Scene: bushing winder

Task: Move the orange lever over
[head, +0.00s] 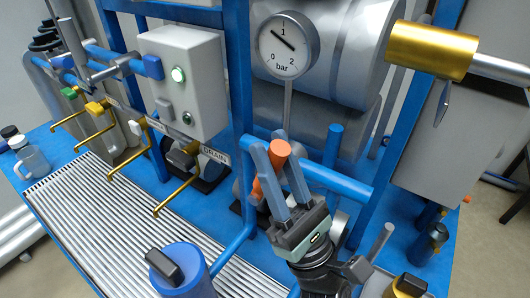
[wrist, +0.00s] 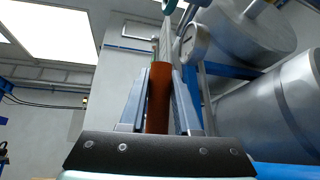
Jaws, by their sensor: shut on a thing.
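The orange lever (head: 268,178) stands tilted in the middle of the head view, its rounded top leaning to the right. My gripper (head: 270,150) is shut on the lever, with one finger on each side of it. The wrist view shows the orange lever (wrist: 159,98) upright between the two grey fingers of my gripper (wrist: 159,90). The lever's lower end and its pivot are hidden or hard to make out.
A pressure gauge (head: 288,46) is above the lever. Blue frame bars (head: 335,183) run close to my gripper. A grey control box (head: 184,84) and a slatted tray (head: 95,200) are to the left. A brass cylinder (head: 432,50) is at the upper right.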

